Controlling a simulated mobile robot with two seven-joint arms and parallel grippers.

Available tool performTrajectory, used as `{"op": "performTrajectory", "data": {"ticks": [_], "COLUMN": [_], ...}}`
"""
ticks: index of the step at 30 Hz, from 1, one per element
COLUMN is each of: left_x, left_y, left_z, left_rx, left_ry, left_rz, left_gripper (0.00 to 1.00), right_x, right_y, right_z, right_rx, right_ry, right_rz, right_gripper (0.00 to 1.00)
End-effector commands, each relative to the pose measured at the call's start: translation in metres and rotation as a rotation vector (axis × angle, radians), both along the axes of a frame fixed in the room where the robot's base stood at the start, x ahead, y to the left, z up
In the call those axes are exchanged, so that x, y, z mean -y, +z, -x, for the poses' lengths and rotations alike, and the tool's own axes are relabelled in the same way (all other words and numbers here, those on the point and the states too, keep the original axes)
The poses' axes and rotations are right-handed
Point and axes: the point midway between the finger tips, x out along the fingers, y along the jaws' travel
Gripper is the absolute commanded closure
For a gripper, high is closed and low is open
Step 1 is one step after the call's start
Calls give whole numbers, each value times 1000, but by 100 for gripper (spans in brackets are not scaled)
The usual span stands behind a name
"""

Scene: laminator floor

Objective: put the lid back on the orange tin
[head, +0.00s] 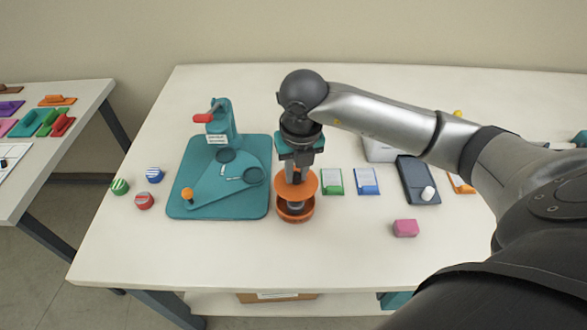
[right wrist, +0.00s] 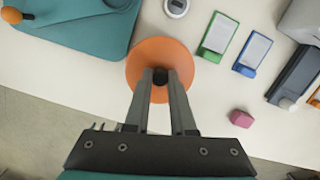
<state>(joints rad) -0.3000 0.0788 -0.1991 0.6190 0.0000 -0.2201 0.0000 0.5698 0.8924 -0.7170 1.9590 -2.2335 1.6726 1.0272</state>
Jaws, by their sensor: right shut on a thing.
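The round orange lid (head: 306,186) is held by its dark knob (right wrist: 160,76) in my right gripper (head: 293,172), which is shut on it. The orange tin (head: 296,217) stands on the table under the lid, to the right of the teal board. The lid is apart from the tin, with a visible gap. Something grey shows inside the open tin. In the right wrist view the lid (right wrist: 150,50) fills the space beyond my fingertips and hides the tin. My left gripper is not in view.
A teal board with a hand press (head: 240,208) stands left of the tin. Green (head: 332,187) and blue (head: 367,187) card holders, a dark tray (head: 416,185) and a pink block (head: 405,228) lie to the right. Striped round pieces (head: 144,201) lie far left. The table front is clear.

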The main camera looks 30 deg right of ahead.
Motion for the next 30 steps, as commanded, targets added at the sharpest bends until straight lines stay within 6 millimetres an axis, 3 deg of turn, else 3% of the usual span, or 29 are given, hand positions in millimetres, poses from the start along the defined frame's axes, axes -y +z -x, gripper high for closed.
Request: {"op": "performTrajectory", "data": {"ticks": [16,30], "left_x": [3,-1], "left_y": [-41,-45], "left_z": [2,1], "left_rx": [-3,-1], "left_ry": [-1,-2], "left_rz": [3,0], "left_gripper": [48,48], "right_x": [0,0], "right_y": [-52,-58], "right_z": [0,0], "right_rx": [-1,-1], "right_ry": [0,0], "right_rz": [0,-1], "right_gripper": [100,100]}}
